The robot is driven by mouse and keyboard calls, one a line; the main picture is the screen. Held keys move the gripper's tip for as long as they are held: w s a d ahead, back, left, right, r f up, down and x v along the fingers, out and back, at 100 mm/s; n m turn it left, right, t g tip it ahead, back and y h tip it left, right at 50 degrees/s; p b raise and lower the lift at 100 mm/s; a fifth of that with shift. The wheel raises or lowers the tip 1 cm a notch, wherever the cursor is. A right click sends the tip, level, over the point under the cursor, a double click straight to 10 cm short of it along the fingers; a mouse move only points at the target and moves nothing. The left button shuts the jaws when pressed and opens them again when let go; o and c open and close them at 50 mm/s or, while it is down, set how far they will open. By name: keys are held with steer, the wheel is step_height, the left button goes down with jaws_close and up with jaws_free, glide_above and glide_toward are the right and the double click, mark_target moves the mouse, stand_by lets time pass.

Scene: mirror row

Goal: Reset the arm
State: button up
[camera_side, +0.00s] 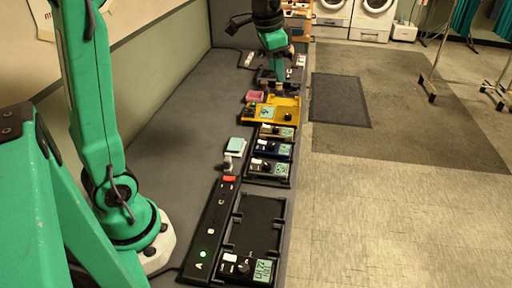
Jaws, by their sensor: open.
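My gripper (277,80) hangs at the far end of the bench, pointing down just beyond the yellow tray (287,102). It is small in view and its fingers are partly lost against dark things behind. I see nothing held in it. My green arm rises at the left and leaves the top of the picture, and its end comes back down at the top middle. The yellow tray bears a small device with a greenish screen (267,113).
Nearer are dark trays with devices (273,148), a black strip with a green light (203,253), and a black tray (260,212) with a device at its near end. A mint pad (236,144) and pink pad (256,96) stand left.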

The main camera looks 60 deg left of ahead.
steer(key=s+d+f+n+t, duration=0.1)
steer(key=s+d+f+n, duration=0.1)
steer(key=s, duration=0.8)
steer(key=s+d+f+n+t, duration=0.1)
steer(key=s+d, duration=0.3)
steer(key=s, duration=0.7)
steer(key=shift+s+d+f+n+t, duration=0.25)
steer(key=shift+f+n+t, duration=0.2)
steer(key=shift+n, duration=0.25)
